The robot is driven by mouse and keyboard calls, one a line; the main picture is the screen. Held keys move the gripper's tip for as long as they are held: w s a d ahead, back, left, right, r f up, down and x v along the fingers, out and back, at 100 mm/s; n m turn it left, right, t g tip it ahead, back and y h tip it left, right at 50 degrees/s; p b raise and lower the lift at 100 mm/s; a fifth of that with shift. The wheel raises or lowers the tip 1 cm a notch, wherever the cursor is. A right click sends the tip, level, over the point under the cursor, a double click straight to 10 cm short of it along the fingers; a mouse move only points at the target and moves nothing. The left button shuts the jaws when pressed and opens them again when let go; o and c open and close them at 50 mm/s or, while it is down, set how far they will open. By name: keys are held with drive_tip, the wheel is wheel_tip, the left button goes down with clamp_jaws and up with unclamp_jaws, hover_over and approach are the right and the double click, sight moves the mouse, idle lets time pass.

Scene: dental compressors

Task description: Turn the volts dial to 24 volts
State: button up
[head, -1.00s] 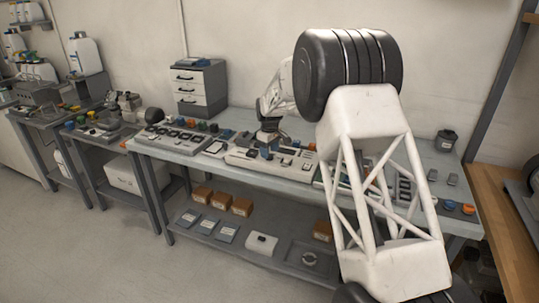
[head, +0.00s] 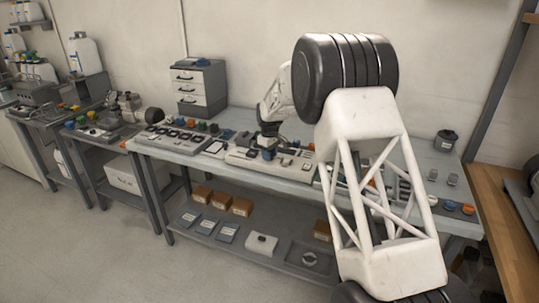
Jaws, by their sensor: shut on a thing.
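A light grey control panel (head: 240,157) lies on the middle of the grey-green bench, with small switches and knobs on its face. My gripper (head: 268,149) points down over this panel from the end of my white arm. It is shut on a small blue dial (head: 268,154), which shows just below the dark fingers. The fingers partly cover the dial. Its pointer, scale and any volts marking are too small to read from here.
A grey drawer cabinet (head: 200,87) stands at the back. My forearm hides the bench's right part; orange (head: 468,209) and blue knobs sit beyond it.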

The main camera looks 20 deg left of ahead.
drive_tip(key=shift+m, duration=0.3)
drive_tip(key=m, duration=0.6)
drive_tip(key=shift+r, duration=0.1)
drive_tip(key=m, duration=0.5)
drive_tip(key=shift+m, duration=0.3)
idle(0.4)
drive_tip(key=o, duration=0.9)
drive_tip(key=shift+r, duration=3.85)
